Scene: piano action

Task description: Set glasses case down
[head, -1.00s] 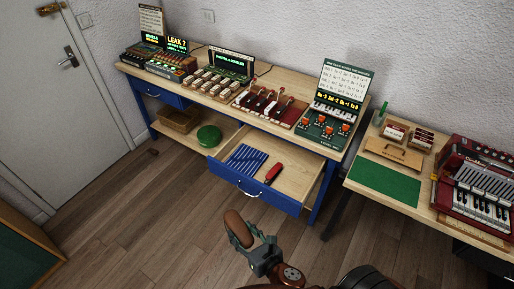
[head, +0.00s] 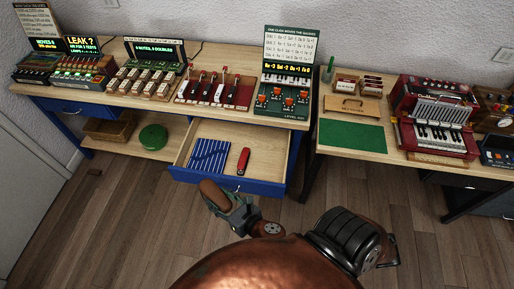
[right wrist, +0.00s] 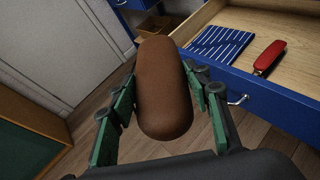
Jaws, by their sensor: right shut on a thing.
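The glasses case is a brown, rounded, elongated case (right wrist: 163,88) in the right wrist view. It also shows in the head view (head: 212,194). My right gripper (head: 224,201) is shut on it, with a green finger on each side of it in the right wrist view (right wrist: 165,100). The case is held in the air in front of the open blue drawer (head: 225,184), apart from it as far as I can tell. My left gripper is not in view.
The drawer holds a blue-and-white striped item (head: 210,155) and a red pocketknife (head: 243,160), with bare wood around them. A green mat (head: 352,135) on the right table is clear. A green round object (head: 153,137) sits on the lower shelf.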

